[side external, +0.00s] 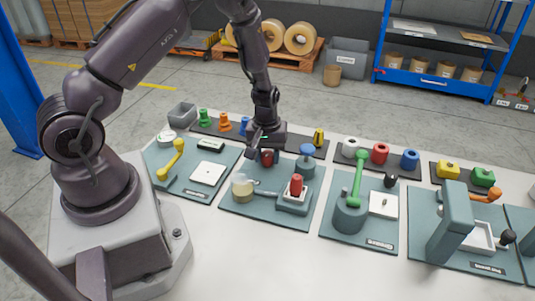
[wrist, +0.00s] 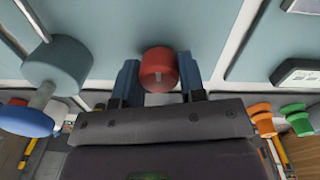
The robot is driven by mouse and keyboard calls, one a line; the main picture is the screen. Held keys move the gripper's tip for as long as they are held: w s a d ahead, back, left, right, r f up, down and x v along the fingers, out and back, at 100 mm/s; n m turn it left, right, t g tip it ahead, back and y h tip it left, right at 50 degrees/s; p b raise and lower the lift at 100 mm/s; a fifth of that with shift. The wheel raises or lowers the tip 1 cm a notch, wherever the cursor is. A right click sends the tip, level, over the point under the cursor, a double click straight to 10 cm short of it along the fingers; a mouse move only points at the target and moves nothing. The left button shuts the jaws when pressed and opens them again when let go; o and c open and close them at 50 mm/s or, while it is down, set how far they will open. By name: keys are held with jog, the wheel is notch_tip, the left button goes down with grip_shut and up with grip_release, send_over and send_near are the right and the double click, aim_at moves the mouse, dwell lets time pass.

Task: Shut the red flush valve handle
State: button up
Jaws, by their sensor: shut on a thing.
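My gripper (side external: 265,140) is low over the second teal board (side external: 262,212), near its back edge. It is shut on a red knob (side external: 267,157), with one finger on each side. In the wrist view the red knob (wrist: 158,66) sits between the two fingertips (wrist: 159,80), with a small grey mark on its face. I take this to be the red flush valve handle; its stem and base are hidden. A second red piece (side external: 296,185) stands on a grey block at the board's right.
A blue knob on a grey round base (side external: 306,165) stands close to my gripper's right; the base also shows in the wrist view (wrist: 58,66). A pale cup (side external: 242,186) is at the board's left. Coloured parts (side external: 318,138) line the strip behind.

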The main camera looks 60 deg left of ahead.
aim_at(266, 153)
jog(key=o, duration=0.9)
jog(key=shift+r, duration=0.1)
notch_tip(266, 153, up, 13)
jog(key=shift+s+a+f, duration=0.1)
jog(key=shift+s, duration=0.05)
jog(key=s+d+r+m+t, duration=0.1)
jog(key=s+d+r+m, duration=0.2)
jog(key=s+d+r, duration=0.1)
jog(key=s+d+r+m+t, duration=0.2)
jog(key=s+r, duration=0.4)
jog(key=r, duration=0.3)
jog(key=s+d+r+m+t, duration=0.2)
jog(key=s+d+r+m, duration=0.3)
jog(key=s+r+m, duration=0.1)
jog(key=shift+s+d+r, duration=0.1)
jog(key=shift+d+r, duration=0.25)
jog(key=shift+r, duration=0.3)
